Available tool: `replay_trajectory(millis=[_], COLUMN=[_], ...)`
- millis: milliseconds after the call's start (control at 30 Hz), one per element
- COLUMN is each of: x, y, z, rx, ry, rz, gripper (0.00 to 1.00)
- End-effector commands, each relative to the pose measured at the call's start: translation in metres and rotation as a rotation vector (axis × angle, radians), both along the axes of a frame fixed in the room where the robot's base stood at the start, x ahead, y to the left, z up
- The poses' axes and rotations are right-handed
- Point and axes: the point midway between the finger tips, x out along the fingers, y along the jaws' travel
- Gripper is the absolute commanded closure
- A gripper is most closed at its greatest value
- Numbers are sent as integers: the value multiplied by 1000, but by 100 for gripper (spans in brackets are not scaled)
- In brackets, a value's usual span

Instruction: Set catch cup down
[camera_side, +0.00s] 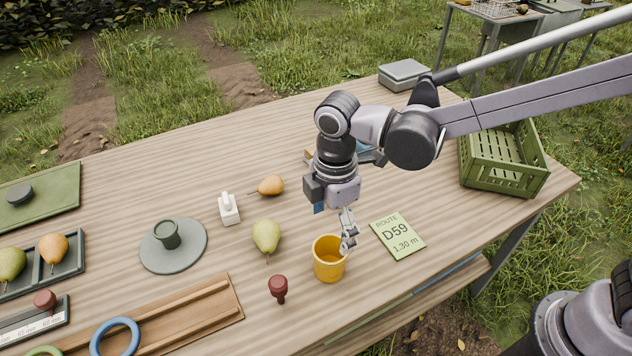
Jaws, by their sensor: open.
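The yellow cup (329,265), which I take to be the catch cup, stands upright on the wooden table near its front edge. My gripper (348,240) points down at the right side of the cup's rim. Its fingers are open and very close to the rim. I cannot tell whether they touch the cup or whether one finger is inside it. The cup's right rim is partly hidden by the fingers.
A route card (397,236) lies right of the cup, and a dark red stamp (278,289) stands to its left. A green pear (266,236) and a yellow pear (271,185) lie behind left. A green crate (503,178) sits at the right end.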

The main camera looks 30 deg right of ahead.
Motion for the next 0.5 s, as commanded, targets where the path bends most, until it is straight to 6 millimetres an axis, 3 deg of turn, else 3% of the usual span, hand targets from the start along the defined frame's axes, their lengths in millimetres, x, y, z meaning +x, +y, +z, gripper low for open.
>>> replay_trajectory(millis=[133,233,500], x=[0,2,-4], y=[-5,-21,-104], z=[9,19,60], rx=[5,22,132], ry=[-7,-32,-172], rz=[-23,-102,-546], gripper=[15,15,15])
